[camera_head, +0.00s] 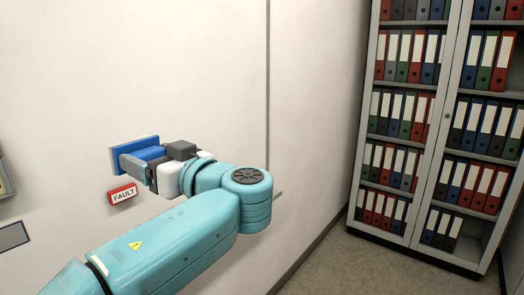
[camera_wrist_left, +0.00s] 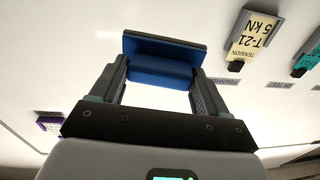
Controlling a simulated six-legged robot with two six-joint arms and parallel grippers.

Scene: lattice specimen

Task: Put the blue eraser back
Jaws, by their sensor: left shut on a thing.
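The blue eraser (camera_head: 123,144) has a flat blue plate with a dark grey pad and a blue grip block. My left gripper (camera_head: 146,160) is shut on the grip block, with one finger on each side. In the left wrist view the eraser (camera_wrist_left: 163,70) sits between the two fingertips, its plate facing away from the gripper. In the head view the eraser is at or very near the white board (camera_head: 190,70); I cannot tell whether it touches. My right gripper is not in view.
The left wrist view shows a yellow T-21 card (camera_wrist_left: 254,38) in a holder, and a teal card (camera_wrist_left: 307,60). A binder cabinet (camera_head: 435,120) stands at the right, with clear floor before it.

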